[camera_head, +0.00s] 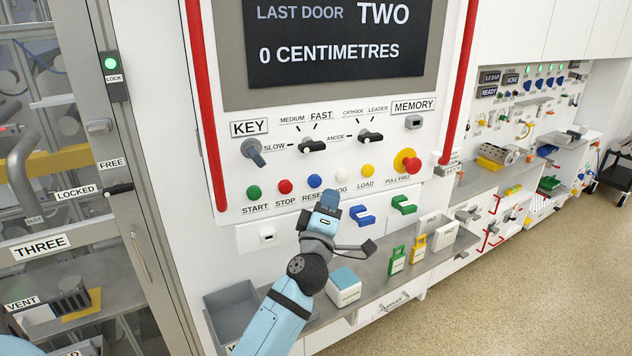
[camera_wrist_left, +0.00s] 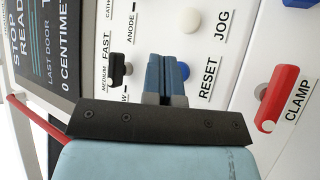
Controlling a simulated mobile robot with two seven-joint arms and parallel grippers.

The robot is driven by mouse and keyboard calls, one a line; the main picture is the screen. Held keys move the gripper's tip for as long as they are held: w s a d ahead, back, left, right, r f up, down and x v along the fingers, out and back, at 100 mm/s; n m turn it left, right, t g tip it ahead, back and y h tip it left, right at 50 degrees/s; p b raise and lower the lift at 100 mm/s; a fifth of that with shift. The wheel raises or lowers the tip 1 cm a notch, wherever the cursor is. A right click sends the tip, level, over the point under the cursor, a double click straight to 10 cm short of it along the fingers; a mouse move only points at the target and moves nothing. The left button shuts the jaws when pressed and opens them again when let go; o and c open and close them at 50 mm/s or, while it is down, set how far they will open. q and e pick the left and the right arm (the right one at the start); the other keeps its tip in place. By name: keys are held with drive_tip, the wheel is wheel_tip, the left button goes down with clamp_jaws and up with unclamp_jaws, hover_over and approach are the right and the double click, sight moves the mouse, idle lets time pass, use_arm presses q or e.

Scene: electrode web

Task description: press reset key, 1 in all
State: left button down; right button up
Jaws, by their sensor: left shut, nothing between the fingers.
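The blue reset key (camera_head: 315,181) is in the row of round buttons on the white panel, with its RESET label partly hidden by my left gripper (camera_head: 330,196). My left gripper is shut and empty, its tips just below and right of the reset key in the head view. In the left wrist view the shut fingers (camera_wrist_left: 166,72) point at the panel. A sliver of the blue reset key (camera_wrist_left: 185,70) shows at their right edge, beside the RESET label. I cannot tell whether the tips touch it. My right gripper is not in view.
The red STOP button (camera_head: 285,187) and white JOG button (camera_head: 341,176) flank the reset key. A black selector knob (camera_head: 313,146) sits above. A red CLAMP handle (camera_wrist_left: 277,97) shows in the wrist view.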

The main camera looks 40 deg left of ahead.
use_arm(q)
drive_tip(key=shift+s+d, duration=0.55)
drive_tip(key=shift+d, duration=0.35)
drive_tip(key=s+d+f+m+g+h, duration=0.3)
drive_tip(key=s+d+f+m, duration=0.2)
drive_tip(key=f, duration=0.7)
drive_tip(key=s+d+f+m+g+h, duration=0.4)
drive_tip(key=s+f+m, duration=0.5)
drive_tip(key=s+f, duration=0.3)
drive_tip(key=s+d+f+m+g+h, duration=0.3)
drive_tip(key=s+f+m, duration=0.4)
drive_tip(key=f, duration=0.7)
drive_tip(key=s+d+h, duration=0.1)
drive_tip(key=s+d, duration=0.1)
drive_tip(key=shift+d+g, duration=0.3)
drive_tip(key=shift+d, duration=0.05)
